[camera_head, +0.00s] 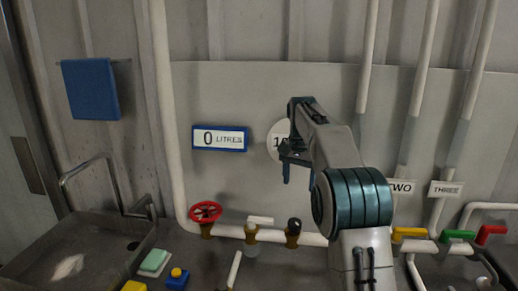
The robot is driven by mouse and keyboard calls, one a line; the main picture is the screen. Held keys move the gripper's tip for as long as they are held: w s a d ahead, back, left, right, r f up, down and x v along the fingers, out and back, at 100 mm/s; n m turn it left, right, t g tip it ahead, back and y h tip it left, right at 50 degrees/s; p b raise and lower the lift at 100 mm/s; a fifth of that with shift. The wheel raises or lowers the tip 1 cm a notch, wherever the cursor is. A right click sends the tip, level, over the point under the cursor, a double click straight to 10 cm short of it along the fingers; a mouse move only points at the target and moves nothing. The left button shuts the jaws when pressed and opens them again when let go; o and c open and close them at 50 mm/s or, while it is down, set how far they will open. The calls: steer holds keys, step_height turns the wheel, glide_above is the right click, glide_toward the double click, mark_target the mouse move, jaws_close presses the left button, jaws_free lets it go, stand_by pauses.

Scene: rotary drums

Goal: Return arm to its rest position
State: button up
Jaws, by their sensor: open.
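My gripper (294,165) is at mid-height in front of the grey wall panel, to the right of the blue-framed display reading "0 LITRES" (220,138). Its fingers point down and are apart, with nothing seen between them. It partly covers a round white dial (278,142). My arm rises from the lower right and bends left at a teal joint. A red handwheel (205,211) and a dark knob (294,225) on the white pipe stand below the gripper, apart from it.
A sink (75,250) with a tap is at the lower left, beside a green-topped sponge (154,262) and a blue box with a yellow button (177,278). Yellow (409,233), green (458,235) and red (491,233) valve handles are at right. A blue towel (90,89) hangs upper left.

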steer(key=s+r+n+t, duration=0.1)
steer(key=s+n, duration=0.1)
steer(key=s, duration=0.7)
steer(key=s+r+n+t, duration=0.1)
steer(key=s+r+n, duration=0.1)
steer(key=s, duration=0.8)
steer(key=s+f+n, duration=0.1)
steer(key=s+f, duration=0.4)
steer(key=s, duration=0.4)
steer(key=s+f+n+t, duration=0.1)
steer(key=s+f+n, duration=0.1)
steer(key=s+f, duration=0.3)
steer(key=s, duration=0.4)
steer(key=shift+t, duration=0.3)
steer(key=shift+f, duration=0.1)
